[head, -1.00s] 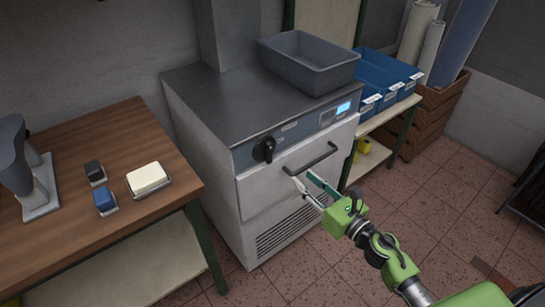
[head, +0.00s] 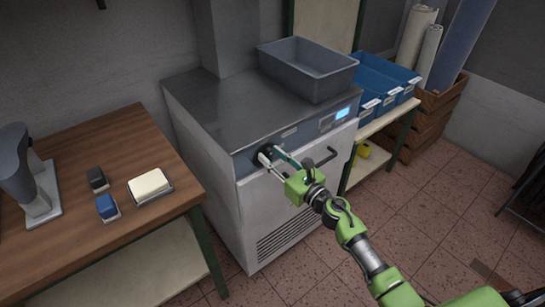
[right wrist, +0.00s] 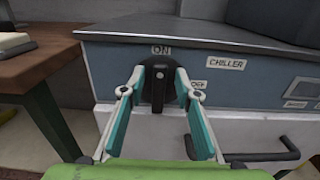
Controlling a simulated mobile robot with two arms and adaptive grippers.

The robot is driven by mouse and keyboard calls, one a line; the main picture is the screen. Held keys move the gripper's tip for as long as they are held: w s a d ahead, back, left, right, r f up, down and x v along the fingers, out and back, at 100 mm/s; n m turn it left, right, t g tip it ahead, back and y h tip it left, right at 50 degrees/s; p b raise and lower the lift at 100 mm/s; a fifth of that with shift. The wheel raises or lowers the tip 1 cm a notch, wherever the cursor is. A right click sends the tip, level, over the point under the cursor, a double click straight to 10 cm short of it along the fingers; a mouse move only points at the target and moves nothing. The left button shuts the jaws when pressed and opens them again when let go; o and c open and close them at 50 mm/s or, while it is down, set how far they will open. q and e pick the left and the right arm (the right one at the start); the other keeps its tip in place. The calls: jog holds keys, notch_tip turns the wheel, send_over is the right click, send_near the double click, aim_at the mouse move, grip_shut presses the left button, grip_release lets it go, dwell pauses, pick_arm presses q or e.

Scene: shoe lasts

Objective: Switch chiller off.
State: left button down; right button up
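The chiller (head: 225,205) is a white cabinet with a steel top and a blue-grey front panel. Its black rotary knob (right wrist: 158,88) stands upright, pointing to the "ON" label (right wrist: 161,50). The "OFF" label (right wrist: 198,85) is to the knob's right and partly covered by a finger. My right gripper (right wrist: 159,73) is open, with one teal-padded finger on each side of the knob; I cannot tell whether either touches it. In the head view the right gripper (head: 268,156) is at the panel and partly hides the knob. My left gripper is not in view.
A black bar handle (head: 329,158) juts out below the panel, right of my gripper. A lit display (head: 342,112) is at the panel's right. A grey bin (head: 308,75) sits on the chiller. A wooden table (head: 85,205) stands left; the tiled floor in front is clear.

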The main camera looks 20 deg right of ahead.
jog(key=shift+w, duration=0.1)
grip_shut()
jog(key=shift+m, duration=0.4)
jog(key=shift+w+d+f+m+p, duration=0.1)
jog(key=shift+d+f+m+p, duration=0.2)
jog(key=shift+m, duration=2.55)
jog(key=shift+w+d+f+m+p, duration=0.15)
jog(key=shift+d+f+m, duration=0.25)
jog(key=shift+m, duration=2.5)
jog(key=shift+w+d+f+m+p, duration=0.15)
jog(key=shift+d+f+m, duration=0.15)
jog(key=shift+m, duration=2.55)
jog(key=shift+f, duration=0.1)
